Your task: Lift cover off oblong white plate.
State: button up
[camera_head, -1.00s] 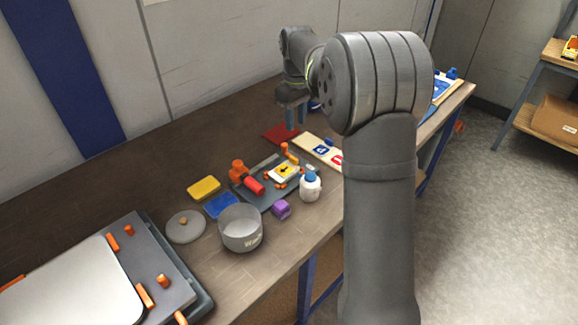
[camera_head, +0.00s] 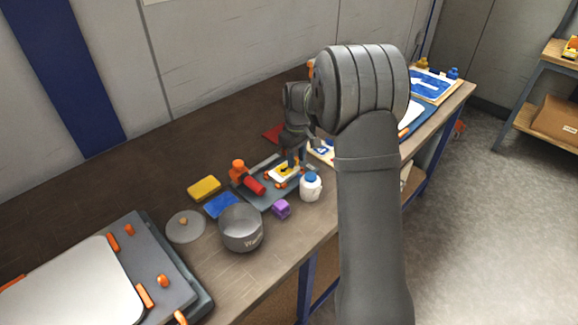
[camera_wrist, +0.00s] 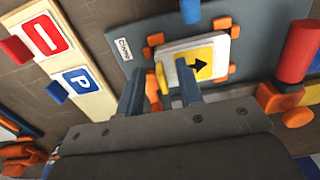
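A smaller white plate (camera_wrist: 170,49) with a yellow arrow square (camera_wrist: 203,66) sits on a grey board between orange blocks. A yellow tab (camera_wrist: 161,79) stands at its edge, between my fingers in the picture. My gripper (camera_wrist: 160,66) is open, low over the smaller plate; it also shows in the head view (camera_head: 291,160). I cannot tell which piece is the cover.
A white bottle (camera_head: 311,187), purple block (camera_head: 281,209), grey pot (camera_head: 241,230), and yellow (camera_head: 204,188) and blue (camera_head: 221,205) sponges stand nearby. The table's back left is clear.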

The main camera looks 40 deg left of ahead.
aim_at(296, 159)
grip_shut()
dwell(0.4)
jog(key=shift+r, duration=0.6)
notch_tip(296, 159, up, 2)
jog(key=shift+r, duration=0.25)
jog(key=w+d+r, duration=0.4)
jog(key=d+r, duration=0.6)
jog(key=shift+w+d+r, duration=0.2)
jog(key=shift+d+r, duration=0.2)
